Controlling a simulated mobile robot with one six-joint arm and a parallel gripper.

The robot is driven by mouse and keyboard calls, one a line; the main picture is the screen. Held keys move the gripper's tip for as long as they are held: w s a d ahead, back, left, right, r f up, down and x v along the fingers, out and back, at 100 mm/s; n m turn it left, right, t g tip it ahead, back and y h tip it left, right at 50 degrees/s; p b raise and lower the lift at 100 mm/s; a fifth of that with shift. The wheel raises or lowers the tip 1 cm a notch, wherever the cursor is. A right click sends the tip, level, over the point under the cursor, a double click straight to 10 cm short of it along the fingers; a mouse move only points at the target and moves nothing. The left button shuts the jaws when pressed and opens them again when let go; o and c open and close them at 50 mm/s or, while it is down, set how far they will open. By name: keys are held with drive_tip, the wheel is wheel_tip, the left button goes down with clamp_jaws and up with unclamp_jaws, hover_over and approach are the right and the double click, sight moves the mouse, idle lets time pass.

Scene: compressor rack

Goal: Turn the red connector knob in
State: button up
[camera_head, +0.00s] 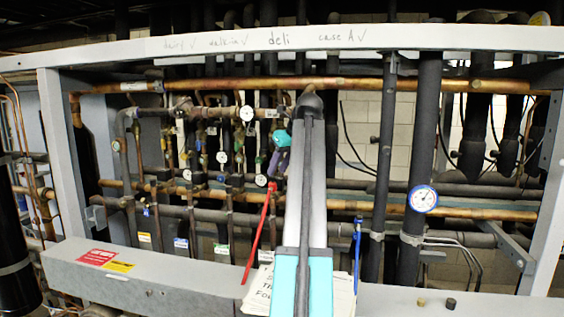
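My arm rises through the middle of the head view, with a dark joint at its top. A small teal and purple part at the wrist end (282,148) shows just left of the arm, in front of the pipes and valves. The gripper fingers are too small and hidden to make out, so their opening cannot be told. A long thin red item (259,235) with a wider red top slants down to the front beam, left of my arm and apart from the wrist end. I cannot tell whether its top is the red connector knob, and no other red knob is clear.
A grey metal frame (110,277) surrounds the rack. Several small valves and dials crowd the pipes left of my arm. A blue-rimmed gauge (423,198) sits on a thick black pipe at right. Papers (342,295) and a blue slim item (357,245) are at the front beam.

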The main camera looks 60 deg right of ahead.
sight(273, 178)
drive_tip(key=x, duration=0.3)
drive_tip(key=shift+w+f, duration=0.2)
drive_tip(key=shift+f, duration=0.1)
drive_tip(key=shift+d, duration=0.25)
drive_tip(key=shift+n+y, duration=0.5)
drive_tip(key=shift+n, duration=0.4)
clamp_jaws()
